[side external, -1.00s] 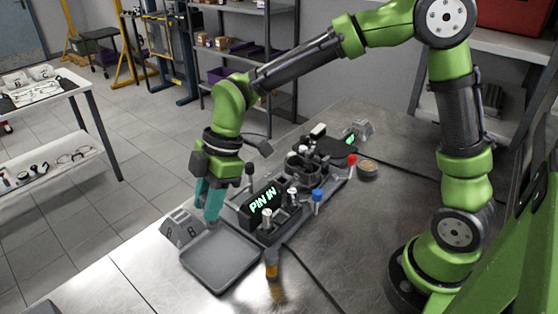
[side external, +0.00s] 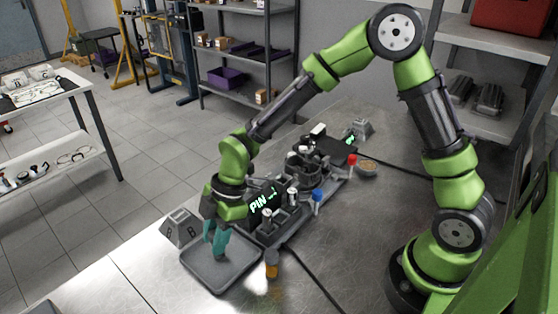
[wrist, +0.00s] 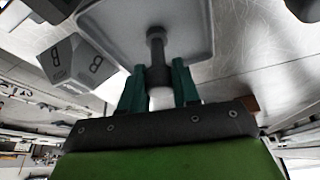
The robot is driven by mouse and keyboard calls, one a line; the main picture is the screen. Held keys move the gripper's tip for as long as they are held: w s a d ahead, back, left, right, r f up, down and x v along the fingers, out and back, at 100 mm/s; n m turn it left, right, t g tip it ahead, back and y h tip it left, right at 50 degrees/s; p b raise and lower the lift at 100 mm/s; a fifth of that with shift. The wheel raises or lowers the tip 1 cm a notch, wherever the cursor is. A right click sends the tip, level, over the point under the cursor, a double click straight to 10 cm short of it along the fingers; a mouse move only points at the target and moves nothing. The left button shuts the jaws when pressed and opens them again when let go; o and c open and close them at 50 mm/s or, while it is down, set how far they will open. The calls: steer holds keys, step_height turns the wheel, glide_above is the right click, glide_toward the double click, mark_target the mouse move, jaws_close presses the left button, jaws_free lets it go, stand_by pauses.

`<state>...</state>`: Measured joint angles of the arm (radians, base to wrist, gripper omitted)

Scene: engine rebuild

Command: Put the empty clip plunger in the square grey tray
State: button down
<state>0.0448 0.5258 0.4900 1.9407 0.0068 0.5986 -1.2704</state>
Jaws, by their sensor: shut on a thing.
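My gripper (side external: 216,240) has teal fingers and is low over the square grey tray (side external: 240,270), in the tray's back-left part. In the wrist view, my gripper (wrist: 157,82) is shut on the clip plunger (wrist: 156,55), a dark, narrow stem with a wider collar and a pale end between the fingers. The plunger's far end lies over the floor of the tray (wrist: 190,22); I cannot tell whether it touches. In the side view the fingers mostly hide the plunger.
A grey block marked with letters (side external: 180,229) stands at the tray's left corner and also shows in the wrist view (wrist: 78,62). A small amber-and-dark bottle (side external: 271,264) stands right of the tray. The fixture with a lit display (side external: 264,201) is behind it.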

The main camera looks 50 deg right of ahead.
steer(key=shift+f, duration=0.15)
steer(key=c, duration=0.8)
jaws_free()
steer(key=v, duration=1.2)
steer(key=s+d+r+m+t, duration=0.2)
steer(key=s+d+r+m, duration=0.1)
steer(key=m, duration=0.3)
steer(key=s+d+r+m+t+h, duration=0.1)
steer(key=s+d+r+m+t, duration=0.1)
steer(key=s+d+m, duration=0.4)
steer(key=s+d+r+m+t+h, duration=0.1)
steer(key=s+d+r+m+t, duration=0.1)
steer(key=m, duration=0.5)
steer(key=shift+s+d+r, duration=0.4)
steer(key=shift+s+d, duration=0.2)
steer(key=shift+s, duration=0.15)
steer(key=shift+s+d+r, duration=0.4)
steer(key=shift+s+d, duration=0.2)
steer(key=shift+s, duration=0.15)
